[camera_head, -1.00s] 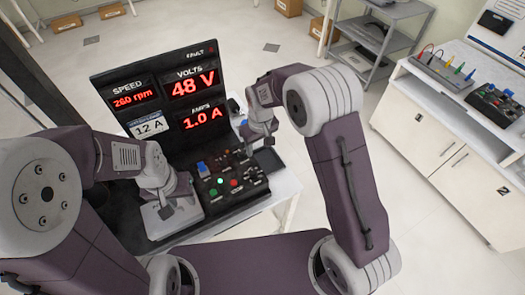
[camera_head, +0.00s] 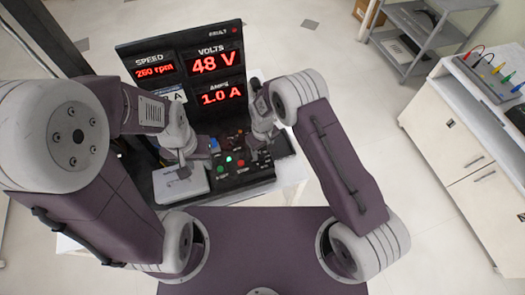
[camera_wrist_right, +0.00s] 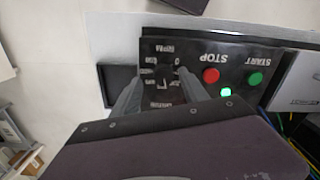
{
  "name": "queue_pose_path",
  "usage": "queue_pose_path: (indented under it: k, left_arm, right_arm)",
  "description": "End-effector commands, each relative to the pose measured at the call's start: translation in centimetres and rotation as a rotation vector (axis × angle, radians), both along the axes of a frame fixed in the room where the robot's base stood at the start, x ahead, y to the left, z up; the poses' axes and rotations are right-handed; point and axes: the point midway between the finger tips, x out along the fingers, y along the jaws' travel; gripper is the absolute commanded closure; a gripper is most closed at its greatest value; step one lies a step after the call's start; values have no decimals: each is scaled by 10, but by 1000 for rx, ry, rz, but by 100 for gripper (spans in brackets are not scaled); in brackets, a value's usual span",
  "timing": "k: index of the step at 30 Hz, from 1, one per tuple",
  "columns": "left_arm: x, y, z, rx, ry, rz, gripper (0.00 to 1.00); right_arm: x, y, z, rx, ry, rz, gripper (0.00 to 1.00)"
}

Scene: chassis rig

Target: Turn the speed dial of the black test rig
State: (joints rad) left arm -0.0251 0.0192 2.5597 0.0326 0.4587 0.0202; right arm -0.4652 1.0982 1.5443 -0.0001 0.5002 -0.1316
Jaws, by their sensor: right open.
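The black test rig (camera_head: 165,52) stands in front of me, its upright screen reading 260 rpm, 48 V and 1.0 A. Its control panel (camera_head: 240,178) lies flat below. In the right wrist view the speed dial (camera_wrist_right: 165,74), small and dark with an RPM label, shows between the fingers of my right gripper (camera_wrist_right: 158,95). The gripper is open and over the panel's end; contact with the dial cannot be told. In the head view that arm hides the dial. My left gripper (camera_head: 187,163) is by a light grey box (camera_head: 178,184) at the panel's left; its fingers are unclear.
A red STOP button (camera_wrist_right: 211,75) and a green START button (camera_wrist_right: 256,78) sit beside the dial, with a lit green lamp (camera_wrist_right: 226,92) near them. A white cabinet (camera_head: 440,140) and a grey shelf (camera_head: 420,35) stand at the right. Open floor lies between.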

Motion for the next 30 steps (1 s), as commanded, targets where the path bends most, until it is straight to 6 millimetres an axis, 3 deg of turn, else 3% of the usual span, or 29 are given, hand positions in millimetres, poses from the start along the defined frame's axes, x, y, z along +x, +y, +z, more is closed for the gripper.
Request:
queue_pose_path:
  k: [6,13,18,19,30]
  left_arm:
    - [0,0,7,0,0,0,64]
    - [0,0,6,0,0,0,64]
    - [0,0,6,0,0,0,64]
    - [0,0,6,0,0,0,64]
    - [0,0,2,0,0,0,64]
  right_arm:
    - [0,1,-20,1,-1,0,48]
    - [0,1,-22,1,-2,0,48]
    - [0,0,-22,1,-1,0,95]
    - [1,0,-22,1,-2,0,100]
    - [1,1,-22,2,-4,42,100]
